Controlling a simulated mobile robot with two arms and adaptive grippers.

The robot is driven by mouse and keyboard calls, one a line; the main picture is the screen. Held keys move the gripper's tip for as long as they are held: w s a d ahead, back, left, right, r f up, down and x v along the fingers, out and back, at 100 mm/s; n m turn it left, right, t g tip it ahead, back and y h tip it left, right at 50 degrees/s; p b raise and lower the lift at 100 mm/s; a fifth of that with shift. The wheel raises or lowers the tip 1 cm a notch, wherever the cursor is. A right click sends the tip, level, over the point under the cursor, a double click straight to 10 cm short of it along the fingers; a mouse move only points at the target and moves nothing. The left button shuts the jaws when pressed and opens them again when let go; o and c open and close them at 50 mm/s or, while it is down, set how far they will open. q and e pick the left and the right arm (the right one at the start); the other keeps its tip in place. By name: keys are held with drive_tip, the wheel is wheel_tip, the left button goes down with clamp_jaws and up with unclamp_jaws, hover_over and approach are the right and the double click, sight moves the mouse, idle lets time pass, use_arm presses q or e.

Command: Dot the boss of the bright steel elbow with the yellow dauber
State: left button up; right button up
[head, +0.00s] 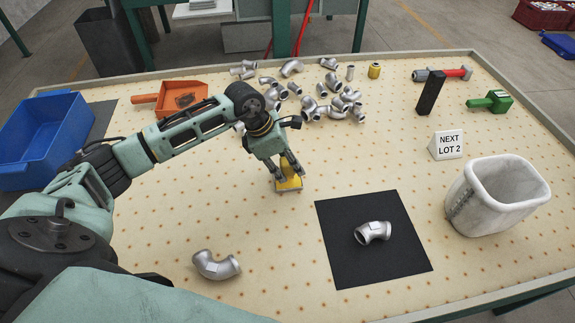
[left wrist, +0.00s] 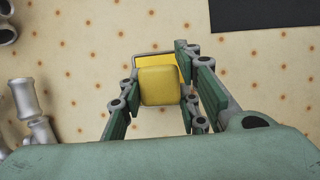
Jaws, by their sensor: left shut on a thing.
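My left gripper (head: 287,172) is shut on the yellow dauber (head: 289,184), low over the speckled table, left of the black mat. The dauber also shows between the fingers in the left wrist view (left wrist: 158,86). Whether its lower end touches the table is hard to tell. A similar silver elbow (head: 215,265) lies on the bare table at the front left. I cannot make out a boss on either. My right gripper is not in view.
Several pipe fittings (head: 340,104) lie beyond the gripper. A blue bin (head: 45,125) and an orange scoop (head: 182,98) are at left. A white container (head: 500,195), a lot sign (head: 449,145), a black block (head: 431,92) and a green tool (head: 490,102) stand right.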

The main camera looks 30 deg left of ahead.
sight(288, 162)
use_arm(q)
drive_tip(key=shift+r+p, duration=1.4)
drive_tip(key=shift+r, duration=1.5)
drive_tip(key=shift+s+d, duration=0.15)
drive_tip(key=shift+d, duration=0.1)
drive_tip(key=s+d+r+m+g+y, duration=0.1)
drive_tip(key=s+d+r+m+g, duration=0.2)
drive_tip(key=s+r+m, duration=0.2)
drive_tip(key=s+d+r+m+g+y, duration=0.2)
drive_tip(key=s+d+r+m+g, duration=0.2)
drive_tip(key=s+m, duration=0.7)
drive_tip(key=m, duration=0.9)
drive_tip(key=shift+s+r+y, duration=0.3)
drive_tip(key=shift+r, duration=0.1)
drive_tip(key=shift+d, duration=0.1)
